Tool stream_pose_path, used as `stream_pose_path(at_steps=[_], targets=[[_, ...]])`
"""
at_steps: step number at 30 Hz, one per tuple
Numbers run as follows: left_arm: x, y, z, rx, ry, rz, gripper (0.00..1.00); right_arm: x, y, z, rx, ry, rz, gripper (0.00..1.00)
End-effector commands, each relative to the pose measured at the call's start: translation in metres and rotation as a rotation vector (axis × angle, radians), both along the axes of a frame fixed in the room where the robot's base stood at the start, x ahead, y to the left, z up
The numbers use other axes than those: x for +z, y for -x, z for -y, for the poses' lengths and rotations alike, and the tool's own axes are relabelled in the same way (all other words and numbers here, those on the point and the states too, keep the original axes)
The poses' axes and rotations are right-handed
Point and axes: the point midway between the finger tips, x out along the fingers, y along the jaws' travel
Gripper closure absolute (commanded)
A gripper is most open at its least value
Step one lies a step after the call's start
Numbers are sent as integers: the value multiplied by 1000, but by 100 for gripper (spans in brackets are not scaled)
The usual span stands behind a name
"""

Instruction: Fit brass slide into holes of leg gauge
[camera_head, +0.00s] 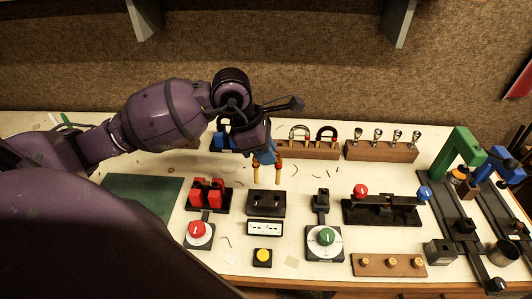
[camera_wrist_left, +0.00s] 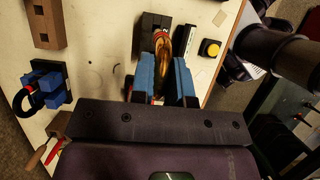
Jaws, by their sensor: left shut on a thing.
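My left gripper (camera_head: 265,157) is shut on the brass slide, its blue fingers pinching the slide's bow. The slide's two brass legs (camera_head: 279,171) point down below the fingers, clear of the table. The leg gauge (camera_head: 265,204) is a black block just in front of and below the leg ends, with the legs apart from it. In the left wrist view, the brass slide (camera_wrist_left: 161,44) shows between the blue fingers (camera_wrist_left: 161,82) and partly covers the dark gauge (camera_wrist_left: 147,27). The gripper hides the top of the slide in the head view. My right gripper is out of view.
A white display (camera_head: 265,228) and a yellow button (camera_head: 262,257) lie in front of the gauge. A red block fixture (camera_head: 207,194) stands left, and a green-dial unit (camera_head: 325,239) right. Wooden racks (camera_head: 382,151) line the back. The green mat (camera_head: 140,196) is bare.

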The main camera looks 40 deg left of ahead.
Motion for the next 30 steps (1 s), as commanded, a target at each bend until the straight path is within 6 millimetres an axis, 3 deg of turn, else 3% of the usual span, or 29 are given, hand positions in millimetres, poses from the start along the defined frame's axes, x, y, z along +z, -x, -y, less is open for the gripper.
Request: stream_pose_path(at_steps=[16,30], targets=[[-46,0,0,0,-1,-2,100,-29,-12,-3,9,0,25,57],[-51,0,0,0,0,-1,100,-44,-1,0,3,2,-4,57]])
